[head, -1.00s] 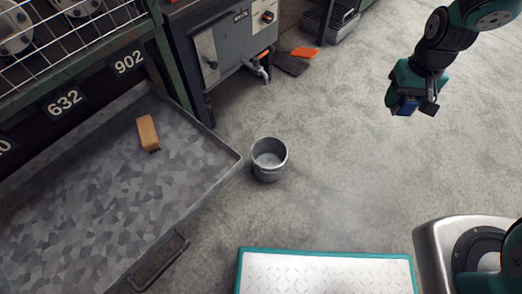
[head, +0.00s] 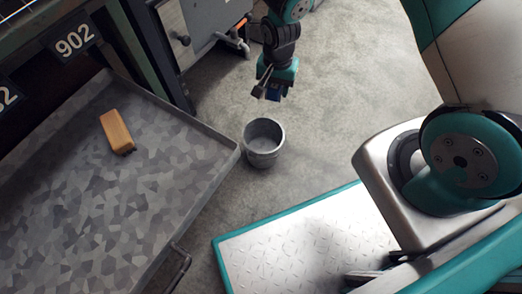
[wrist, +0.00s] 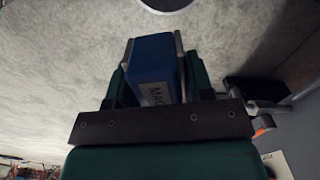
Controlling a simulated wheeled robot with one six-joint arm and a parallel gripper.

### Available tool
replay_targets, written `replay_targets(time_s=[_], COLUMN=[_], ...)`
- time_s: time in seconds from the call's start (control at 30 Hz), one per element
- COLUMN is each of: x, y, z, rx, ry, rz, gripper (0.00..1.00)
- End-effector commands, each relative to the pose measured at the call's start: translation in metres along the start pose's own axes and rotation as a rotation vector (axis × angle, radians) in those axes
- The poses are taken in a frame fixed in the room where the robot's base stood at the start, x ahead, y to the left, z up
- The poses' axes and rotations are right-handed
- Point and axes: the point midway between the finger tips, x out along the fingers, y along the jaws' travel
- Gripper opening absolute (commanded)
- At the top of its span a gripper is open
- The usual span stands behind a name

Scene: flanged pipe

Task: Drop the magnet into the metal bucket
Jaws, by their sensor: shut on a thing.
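The metal bucket (head: 264,150) is a small grey pail standing upright on the concrete floor, beside the right corner of the large tray. My gripper (head: 271,92) is above and just behind the bucket in the head view. It is shut on the magnet (wrist: 155,65), a blue block with a white label that reads "MAG", partly hidden by the gripper. The magnet also shows as a blue patch in the head view (head: 274,92). A curved bit of the bucket's rim (wrist: 168,8) seems to show at the top of the wrist view.
A large grey metal tray (head: 190,195) fills the left, with a wooden-handled brush (head: 117,131) lying in it. A grey machine (head: 205,30) stands at the back. The floor right of the bucket is clear.

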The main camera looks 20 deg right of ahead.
Motion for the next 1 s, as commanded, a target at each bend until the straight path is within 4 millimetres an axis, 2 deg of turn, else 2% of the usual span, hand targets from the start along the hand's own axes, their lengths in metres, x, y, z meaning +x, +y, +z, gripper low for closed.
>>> replay_targets(time_s=[0.03, 0.1, 0.2, 0.47, 0.8, 1.0], x=[0.030, 0.050, 0.067, 0.085, 0.124, 0.134], y=[-0.004, -0.007, -0.011, -0.013, -0.013, -0.013], z=[0.008, 0.015, 0.022, 0.025, 0.025, 0.025], rx=[0.056, 0.137, 0.218, 0.268, 0.266, 0.266], ry=[-0.002, -0.001, 0.000, 0.001, 0.001, 0.001], rz=[0.003, 0.003, 0.000, -0.002, -0.001, -0.002], gripper=[0.11, 0.11, 0.11, 0.11, 0.11, 0.11])
